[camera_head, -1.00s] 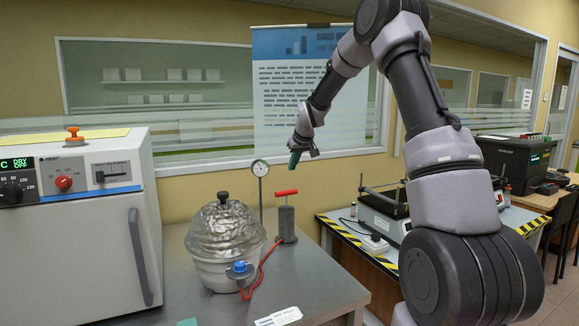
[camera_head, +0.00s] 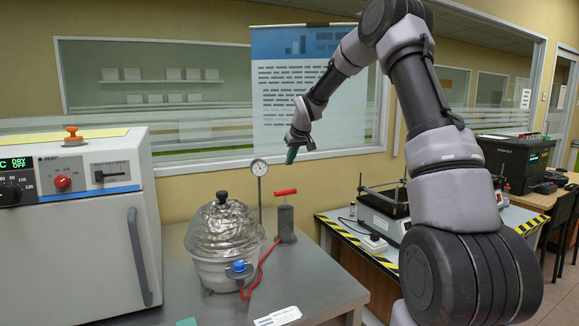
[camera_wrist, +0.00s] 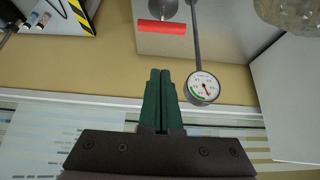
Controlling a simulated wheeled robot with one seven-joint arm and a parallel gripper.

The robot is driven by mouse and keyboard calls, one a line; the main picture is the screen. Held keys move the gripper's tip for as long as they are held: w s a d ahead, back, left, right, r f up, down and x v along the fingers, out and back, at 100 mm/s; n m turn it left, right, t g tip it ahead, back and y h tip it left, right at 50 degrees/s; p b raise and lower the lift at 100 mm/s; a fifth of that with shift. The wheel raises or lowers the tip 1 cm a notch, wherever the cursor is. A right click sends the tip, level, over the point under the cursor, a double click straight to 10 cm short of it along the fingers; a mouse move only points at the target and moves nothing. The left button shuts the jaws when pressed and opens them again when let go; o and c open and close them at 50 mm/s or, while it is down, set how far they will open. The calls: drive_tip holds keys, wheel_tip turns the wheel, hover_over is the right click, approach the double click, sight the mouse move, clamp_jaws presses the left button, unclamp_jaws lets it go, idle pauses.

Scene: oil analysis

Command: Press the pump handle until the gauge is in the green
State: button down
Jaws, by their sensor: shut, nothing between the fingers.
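The pump (camera_head: 286,222) is a grey upright cylinder with a red bar handle (camera_head: 285,192) on top, standing on the grey bench. The handle also shows at the top of the wrist view (camera_wrist: 162,27). The round white gauge (camera_head: 259,167) sits on a thin post just left of the pump. In the wrist view the gauge (camera_wrist: 202,88) has a green arc at its lower left and a red needle that appears to lie outside the green. My gripper (camera_head: 291,157) is shut and empty, above the handle and apart from it. Its green fingers (camera_wrist: 160,73) show shut.
A silver-domed vessel (camera_head: 225,235) with a blue fitting (camera_head: 239,267) and red hose stands left of the pump. A white oven (camera_head: 85,235) fills the left. A black-and-yellow edged table (camera_head: 345,228) is right. Bare bench lies in front of the pump.

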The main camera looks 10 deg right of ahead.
hover_over(286, 193)
drive_tip(key=f, duration=0.6)
drive_tip(key=shift+w+f, duration=0.2)
drive_tip(key=shift+w, duration=0.1)
drive_tip(key=f, duration=0.3)
drive_tip(key=shift+s+d+f, duration=0.1)
drive_tip(key=shift+s+f, duration=0.05)
drive_tip(key=shift+s, duration=0.05)
drive_tip(key=shift+f, duration=0.4)
drive_tip(key=shift+s, duration=0.1)
drive_tip(key=shift+f, duration=1.9)
drive_tip(key=shift+s, duration=0.1)
